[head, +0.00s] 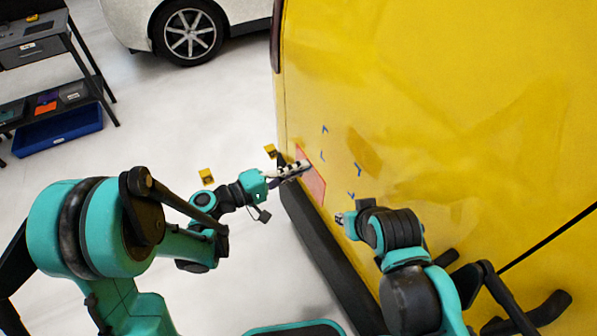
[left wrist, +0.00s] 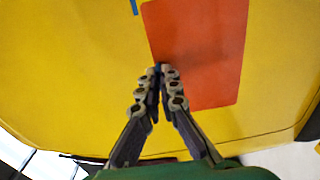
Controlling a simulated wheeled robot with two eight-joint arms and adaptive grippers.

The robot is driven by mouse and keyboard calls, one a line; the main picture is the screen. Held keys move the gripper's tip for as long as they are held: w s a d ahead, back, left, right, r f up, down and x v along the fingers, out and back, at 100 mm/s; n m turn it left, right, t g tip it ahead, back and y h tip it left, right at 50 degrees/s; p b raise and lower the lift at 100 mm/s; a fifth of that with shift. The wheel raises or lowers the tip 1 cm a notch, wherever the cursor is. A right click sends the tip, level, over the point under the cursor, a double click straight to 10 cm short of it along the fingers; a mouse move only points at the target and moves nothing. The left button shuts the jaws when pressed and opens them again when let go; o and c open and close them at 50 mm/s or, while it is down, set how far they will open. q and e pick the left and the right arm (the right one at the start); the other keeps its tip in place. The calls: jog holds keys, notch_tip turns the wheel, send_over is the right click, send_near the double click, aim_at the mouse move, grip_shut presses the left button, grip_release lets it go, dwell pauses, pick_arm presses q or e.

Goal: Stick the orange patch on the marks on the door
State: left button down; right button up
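The orange patch (head: 314,188) lies against the yellow door (head: 460,90) near its left edge, looking pinkish in the head view and flat orange in the left wrist view (left wrist: 205,60). My left gripper (head: 303,167) covers part of it. In the left wrist view its fingertips (left wrist: 161,69) are together over the patch's left edge; whether they pinch or only touch it, I cannot tell. Blue marks (head: 324,129) stand on the door right of the patch, with others lower right (head: 358,197). My right gripper (head: 340,218) is near the door, below the marks; its fingers are too small to read.
A dark shelf (head: 35,45) with a blue bin (head: 60,130) stands at far left. A white car (head: 190,30) is at the back. Small yellow markers (head: 206,177) show near my left forearm. Open pale floor lies left of the door.

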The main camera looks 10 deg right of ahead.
aim_at(341, 151)
pick_arm(q)
jog(key=shift+s+r+p+x, duration=0.1)
jog(key=shift+r+p+x, duration=0.1)
jog(key=shift+x, duration=1.05)
jog(key=shift+s+r+p+x, duration=0.1)
jog(key=shift+p+x, duration=0.15)
jog(key=shift+x, duration=1)
jog(key=shift+r+p+x, duration=0.15)
jog(key=shift+p+x, duration=0.05)
jog(key=shift+x, duration=1.1)
jog(key=shift+d, duration=0.2)
jog(key=shift+s, duration=0.15)
jog(key=shift+d+b, duration=0.35)
jog(key=shift+d, duration=0.25)
jog(key=c, duration=1.6)
grip_release()
jog(key=shift+c, duration=0.2)
